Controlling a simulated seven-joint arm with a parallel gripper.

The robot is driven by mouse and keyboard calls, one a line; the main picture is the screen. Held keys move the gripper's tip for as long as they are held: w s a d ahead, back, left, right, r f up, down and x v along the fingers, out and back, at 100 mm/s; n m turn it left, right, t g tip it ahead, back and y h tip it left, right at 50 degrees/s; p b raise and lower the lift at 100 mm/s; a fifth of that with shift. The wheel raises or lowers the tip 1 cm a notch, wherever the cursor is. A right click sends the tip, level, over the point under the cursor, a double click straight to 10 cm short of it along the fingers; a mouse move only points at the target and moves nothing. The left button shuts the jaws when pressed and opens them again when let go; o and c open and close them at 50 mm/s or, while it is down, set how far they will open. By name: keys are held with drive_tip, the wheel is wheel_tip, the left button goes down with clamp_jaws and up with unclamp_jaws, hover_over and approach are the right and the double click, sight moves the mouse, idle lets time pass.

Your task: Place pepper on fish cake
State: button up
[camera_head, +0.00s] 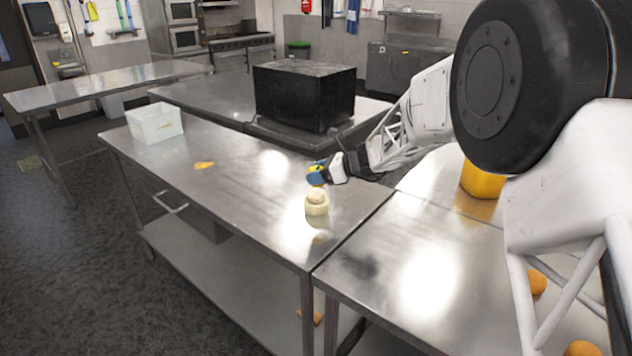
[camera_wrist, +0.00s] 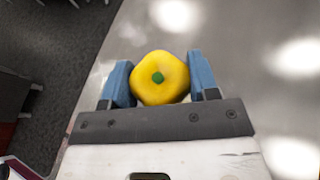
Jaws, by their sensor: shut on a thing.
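My gripper (camera_head: 318,175) is shut on a yellow pepper (camera_wrist: 160,78), with one blue finger on each side of it. The pepper's green stem faces the wrist camera. In the head view the pepper is mostly hidden by the fingers. A pale cream, round stacked thing (camera_head: 317,206), which looks like the fish cake, stands on the steel table just below and in front of my gripper.
A white bin (camera_head: 155,123) and an orange piece (camera_head: 204,165) are on the table's left part. A black box (camera_head: 303,95) stands behind. A yellow container (camera_head: 483,181) and orange round things (camera_head: 537,282) are at the right. The table's front edge runs near the cream stack.

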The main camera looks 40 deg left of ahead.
drive_tip(key=shift+w+a, duration=0.25)
drive_tip(key=shift+a, duration=0.05)
drive_tip(key=shift+w+a+f, duration=0.1)
drive_tip(key=shift+w+a, duration=0.15)
drive_tip(key=shift+a, duration=0.05)
drive_tip(key=shift+f, duration=1.7)
drive_tip(key=shift+f, duration=0.1)
drive_tip(key=o, duration=0.9)
